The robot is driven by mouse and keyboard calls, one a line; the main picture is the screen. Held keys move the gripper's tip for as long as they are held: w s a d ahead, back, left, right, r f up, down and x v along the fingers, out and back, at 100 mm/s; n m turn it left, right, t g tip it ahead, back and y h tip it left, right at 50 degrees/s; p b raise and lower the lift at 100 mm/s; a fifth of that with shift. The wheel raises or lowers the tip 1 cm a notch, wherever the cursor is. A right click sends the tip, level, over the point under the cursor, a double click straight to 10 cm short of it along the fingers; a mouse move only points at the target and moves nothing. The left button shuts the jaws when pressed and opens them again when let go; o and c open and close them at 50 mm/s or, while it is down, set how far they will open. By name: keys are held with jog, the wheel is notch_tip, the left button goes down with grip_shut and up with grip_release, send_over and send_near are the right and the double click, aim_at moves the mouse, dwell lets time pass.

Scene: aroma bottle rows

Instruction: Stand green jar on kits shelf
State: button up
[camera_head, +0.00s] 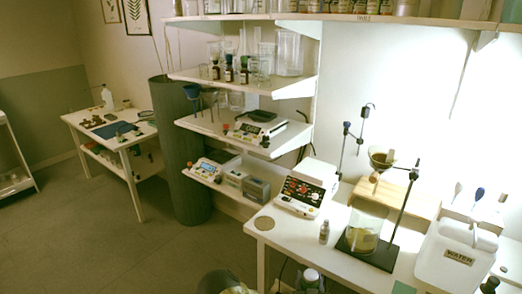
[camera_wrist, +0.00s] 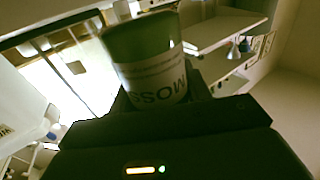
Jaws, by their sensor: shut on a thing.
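The green jar (camera_wrist: 145,45) fills the top middle of the wrist view, with a pale label that reads MOSS upside down in the picture. My gripper (camera_wrist: 160,95) is shut on it, with dark fingers at either side of its lower part. In the head view I cannot make out the gripper or this jar. A long high shelf (camera_head: 340,17) runs along the top right with jars on it; its small front label is too small to read. Which shelf is the kits shelf is not clear.
Wall shelves hold glassware and brown bottles (camera_head: 229,70), and a scale (camera_head: 258,124). The bench (camera_head: 262,240) carries a control box (camera_head: 303,193), a beaker (camera_head: 366,226), a stand and a white water container (camera_head: 455,250). A side table (camera_head: 100,126) stands left; the floor there is open.

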aim_at(311, 285)
notch_tip(311, 285, up, 3)
jog(key=y+p, duration=0.1)
jog(key=p, duration=0.1)
jog(key=shift+s+f+n+p, duration=0.1)
jog(key=shift+s+n+p, duration=0.05)
jog(key=shift+n+p, duration=0.2)
jog(key=shift+s+r+y+p, duration=0.35)
jog(key=shift+r+p, duration=0.2)
jog(key=shift+p, duration=0.5)
jog(key=shift+w+f, duration=0.1)
jog(key=shift+f, duration=0.1)
jog(key=shift+s+a+f, duration=0.15)
jog(key=shift+s+f, duration=0.05)
jog(key=shift+f, duration=0.1)
jog(key=s+f, duration=0.4)
jog(key=shift+f, duration=0.4)
